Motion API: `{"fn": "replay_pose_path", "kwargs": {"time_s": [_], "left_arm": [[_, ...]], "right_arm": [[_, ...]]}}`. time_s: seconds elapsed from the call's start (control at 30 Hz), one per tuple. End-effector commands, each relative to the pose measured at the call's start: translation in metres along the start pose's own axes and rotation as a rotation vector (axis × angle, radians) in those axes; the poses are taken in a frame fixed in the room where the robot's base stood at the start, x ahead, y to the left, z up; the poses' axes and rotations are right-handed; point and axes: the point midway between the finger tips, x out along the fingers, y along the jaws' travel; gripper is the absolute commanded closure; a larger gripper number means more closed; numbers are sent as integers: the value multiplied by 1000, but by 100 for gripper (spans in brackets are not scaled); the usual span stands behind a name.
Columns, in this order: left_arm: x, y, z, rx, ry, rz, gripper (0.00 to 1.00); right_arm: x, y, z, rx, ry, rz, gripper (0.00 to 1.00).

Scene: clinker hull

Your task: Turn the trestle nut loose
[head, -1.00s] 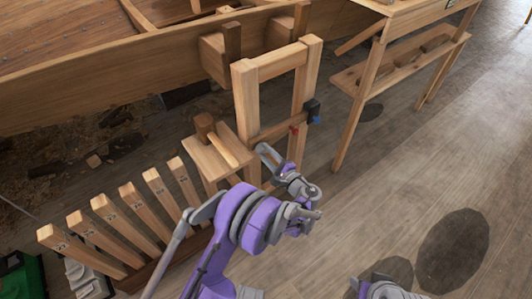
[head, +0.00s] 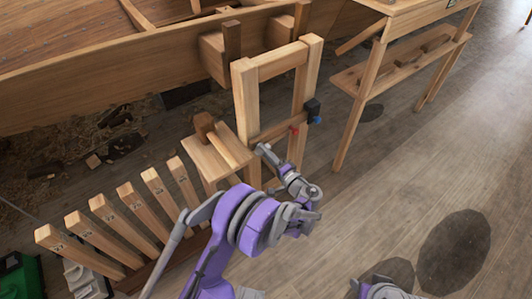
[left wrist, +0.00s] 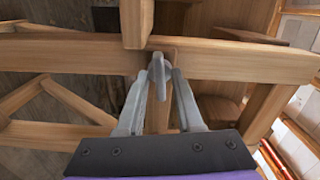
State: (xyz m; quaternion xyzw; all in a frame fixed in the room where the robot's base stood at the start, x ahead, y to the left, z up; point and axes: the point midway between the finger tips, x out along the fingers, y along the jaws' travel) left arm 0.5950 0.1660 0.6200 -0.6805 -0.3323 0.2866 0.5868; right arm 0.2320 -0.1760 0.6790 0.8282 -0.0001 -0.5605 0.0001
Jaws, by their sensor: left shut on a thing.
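The trestle nut, a grey winged nut (left wrist: 158,74), sits on a wooden rail of the trestle (left wrist: 230,62) in the left wrist view. In the head view the trestle (head: 246,95) is an upright wooden frame beside the hull. My left gripper (head: 265,152) is at its lower part and hides the nut there. In the left wrist view my left gripper (left wrist: 158,90) has its two fingers on either side of the nut, shut on it. Of my right arm only a piece shows at the bottom edge of the head view; its fingers are out of view.
A small stool with a mallet (head: 205,128) stands left of the trestle. A rack of wooden pieces (head: 130,215) is at lower left. A black clamp-like part (head: 312,108) is on the trestle's right post. A workbench (head: 400,65) stands at upper right. The floor at right is open.

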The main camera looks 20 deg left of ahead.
Motion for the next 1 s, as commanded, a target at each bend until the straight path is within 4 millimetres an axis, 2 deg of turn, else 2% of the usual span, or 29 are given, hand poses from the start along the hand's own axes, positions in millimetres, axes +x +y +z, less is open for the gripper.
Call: {"fn": "replay_pose_path", "kwargs": {"time_s": [0.63, 0.67, 0.7, 1.0], "left_arm": [[0, 0, -1, -53, 2, 0, 100], [0, 0, -1, -53, 2, 0, 61], [0, 0, -1, -53, 2, 0, 55], [-3, 0, 0, -52, 2, 0, 55]], "right_arm": [[0, 0, 0, 0, 0, 0, 50], [0, 0, 0, 0, 0, 0, 50], [0, 0, 0, 0, 0, 0, 50], [0, 0, 0, 0, 0, 0, 50]]}}
